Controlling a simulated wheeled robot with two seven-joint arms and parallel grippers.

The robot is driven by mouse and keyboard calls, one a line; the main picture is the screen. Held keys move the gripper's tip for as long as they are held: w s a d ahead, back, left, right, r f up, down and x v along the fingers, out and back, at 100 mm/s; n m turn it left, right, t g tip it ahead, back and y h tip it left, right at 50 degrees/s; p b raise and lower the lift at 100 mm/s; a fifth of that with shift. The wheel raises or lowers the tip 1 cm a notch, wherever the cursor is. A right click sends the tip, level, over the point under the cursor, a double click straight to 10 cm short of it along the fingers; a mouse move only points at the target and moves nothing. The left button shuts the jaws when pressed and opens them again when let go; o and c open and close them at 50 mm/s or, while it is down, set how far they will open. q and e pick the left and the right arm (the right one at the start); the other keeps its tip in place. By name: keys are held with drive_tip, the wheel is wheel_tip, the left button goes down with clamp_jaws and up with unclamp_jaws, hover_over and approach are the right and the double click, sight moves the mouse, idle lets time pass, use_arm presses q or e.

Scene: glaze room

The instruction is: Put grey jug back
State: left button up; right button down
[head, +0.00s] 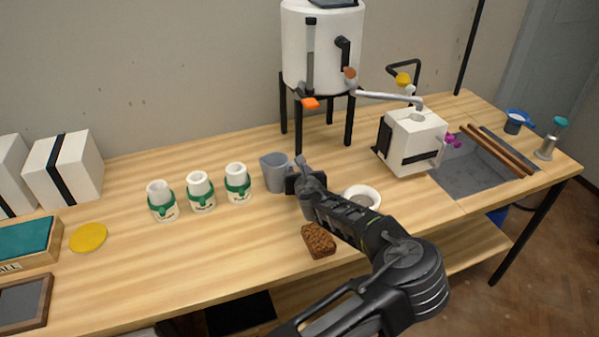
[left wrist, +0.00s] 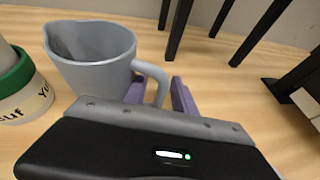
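The grey jug (head: 275,172) stands upright on the wooden table, just right of the row of white-and-green jars. It also shows in the left wrist view (left wrist: 95,65), with its spout to the left and its handle to the right. My left gripper (head: 300,172) is at the jug's handle side, low over the table. In the left wrist view its two purple-grey fingers (left wrist: 160,88) stand apart on either side of the handle. I see no clear contact with the handle, whose lower end is partly hidden by the gripper body. My right gripper is not in view.
Several white-and-green jars (head: 200,192) stand left of the jug. A white bowl (head: 361,197) and a brown sponge-like block (head: 318,240) lie close by my left arm. A white tank (head: 322,50) on black legs stands behind. A white boxy machine (head: 411,140) stands to the right.

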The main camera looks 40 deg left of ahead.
use_arm(q)
drive_tip(key=shift+r, duration=0.2)
drive_tip(key=v, duration=1.2)
drive_tip(key=shift+b, duration=0.3)
drive_tip(key=shift+f, duration=0.1)
